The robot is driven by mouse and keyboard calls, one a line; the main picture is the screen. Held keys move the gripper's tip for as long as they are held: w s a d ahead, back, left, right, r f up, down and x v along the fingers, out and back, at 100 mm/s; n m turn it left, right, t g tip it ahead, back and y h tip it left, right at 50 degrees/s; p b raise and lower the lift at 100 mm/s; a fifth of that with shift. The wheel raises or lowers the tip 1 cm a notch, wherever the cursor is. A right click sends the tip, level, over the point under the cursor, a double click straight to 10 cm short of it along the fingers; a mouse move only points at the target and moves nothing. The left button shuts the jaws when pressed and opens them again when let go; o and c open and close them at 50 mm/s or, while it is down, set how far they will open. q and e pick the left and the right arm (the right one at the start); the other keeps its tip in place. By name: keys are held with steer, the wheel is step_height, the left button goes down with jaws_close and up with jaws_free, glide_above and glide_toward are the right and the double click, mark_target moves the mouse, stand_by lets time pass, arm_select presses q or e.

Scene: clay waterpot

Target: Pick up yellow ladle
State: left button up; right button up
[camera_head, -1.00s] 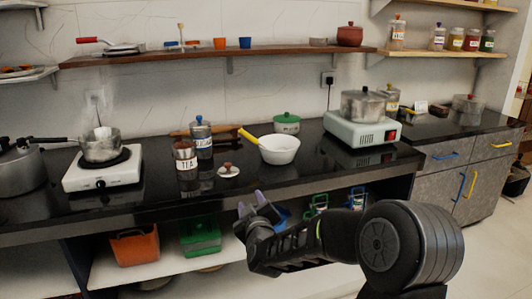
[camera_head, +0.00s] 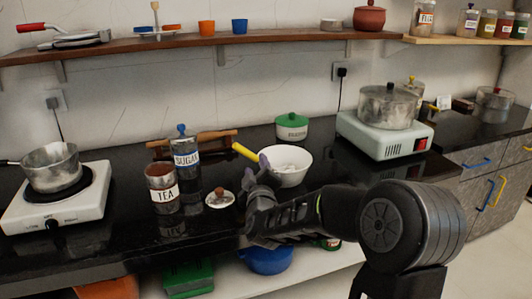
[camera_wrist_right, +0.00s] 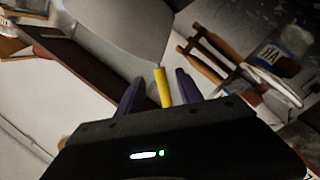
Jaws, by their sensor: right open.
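The handle points to the left and slightly back. My right gripper (camera_head: 262,170) is just in front of the bowl's left side and covers part of it. In the right wrist view, the yellow handle (camera_wrist_right: 163,88) shows between the two open purple fingers (camera_wrist_right: 160,88), and the pale bowl (camera_wrist_right: 125,25) fills the top. I cannot tell whether the fingers touch the handle. My left gripper is not in view.
A tea jar (camera_head: 162,188), a sugar jar (camera_head: 185,152) and a small lid (camera_head: 220,198) stand left of the gripper. A green-lidded pot (camera_head: 291,127) is behind the bowl. Stoves stand at both sides.

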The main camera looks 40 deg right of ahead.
mark_target(255, 159)
steer(key=shift+w+d, duration=0.2)
steer(key=shift+w, duration=0.15)
steer(key=shift+s+r, duration=0.1)
steer(key=shift+x, duration=1.25)
steer(key=x, duration=0.5)
